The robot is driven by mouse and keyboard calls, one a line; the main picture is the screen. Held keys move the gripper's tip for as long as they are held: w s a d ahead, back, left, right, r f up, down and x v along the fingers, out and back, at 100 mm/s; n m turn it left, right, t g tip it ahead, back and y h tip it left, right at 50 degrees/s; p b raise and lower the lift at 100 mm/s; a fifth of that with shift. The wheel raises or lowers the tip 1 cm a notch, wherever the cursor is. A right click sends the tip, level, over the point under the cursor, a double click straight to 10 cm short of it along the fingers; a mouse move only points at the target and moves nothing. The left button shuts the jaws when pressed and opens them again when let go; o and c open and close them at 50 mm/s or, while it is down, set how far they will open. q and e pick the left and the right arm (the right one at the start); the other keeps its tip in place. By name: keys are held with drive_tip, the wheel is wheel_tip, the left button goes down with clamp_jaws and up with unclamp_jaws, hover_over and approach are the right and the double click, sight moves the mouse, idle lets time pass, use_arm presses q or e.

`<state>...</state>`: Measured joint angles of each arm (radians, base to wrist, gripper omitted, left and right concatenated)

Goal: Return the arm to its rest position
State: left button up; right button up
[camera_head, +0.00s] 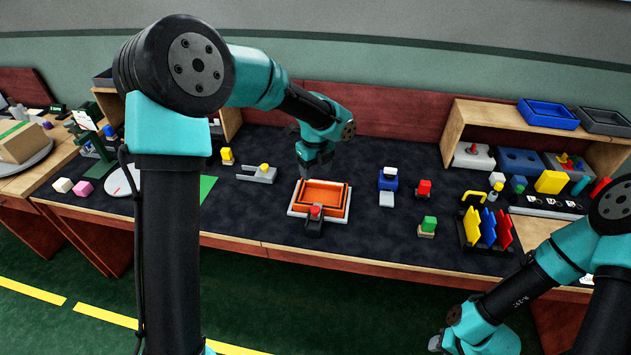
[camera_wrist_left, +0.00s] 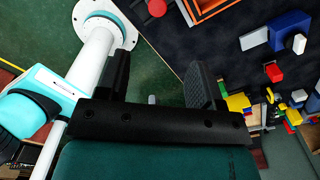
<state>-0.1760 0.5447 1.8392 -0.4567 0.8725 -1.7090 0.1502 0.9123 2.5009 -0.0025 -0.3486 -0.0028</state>
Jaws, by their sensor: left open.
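My left arm reaches in from the left and bends over the dark table mat. My left gripper (camera_head: 316,160) hangs above the mat, just behind the orange tray (camera_head: 346,207), apart from it. In the left wrist view the left gripper's two black fingers (camera_wrist_left: 158,90) are spread with nothing held between them. The orange tray also shows at the top of that view (camera_wrist_left: 222,4). My right arm is folded at the lower right of the head view, in front of the table. Its end (camera_head: 455,335) is low and partly cut off, and its jaws cannot be made out.
A red button (camera_head: 315,211) on a dark base stands at the tray's front edge. Blue-and-white (camera_head: 388,183), red (camera_head: 424,187) and green (camera_head: 428,224) pieces stand to its right. A rack of coloured plates (camera_head: 487,228) and a wooden shelf (camera_head: 530,125) are further right.

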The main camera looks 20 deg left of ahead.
use_arm(q)
drive_tip(key=shift+r, duration=0.8)
